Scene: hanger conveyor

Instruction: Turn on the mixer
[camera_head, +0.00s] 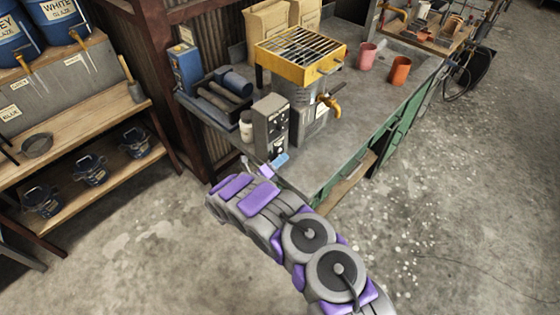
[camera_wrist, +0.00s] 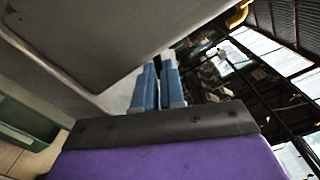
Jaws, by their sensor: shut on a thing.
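The mixer (camera_head: 304,80) is a grey machine with a yellow grated top and a brass-coloured spout, standing on the workbench in the head view. A dark grey control box (camera_head: 265,118) with dials on its front stands just left of it. My gripper (camera_head: 277,161) is at the lower front of this box, by the bench edge. In the wrist view, its two blue fingers (camera_wrist: 158,72) are close together, next to a large grey surface. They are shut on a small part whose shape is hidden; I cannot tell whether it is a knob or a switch.
A white jar (camera_head: 246,127) and a tray of tools (camera_head: 215,105) are left of the box. Pink (camera_head: 366,56) and orange (camera_head: 400,71) cups stand at the right on the workbench (camera_head: 345,105). A wooden shelf (camera_head: 75,115) with buckets is at the left. The floor is clear.

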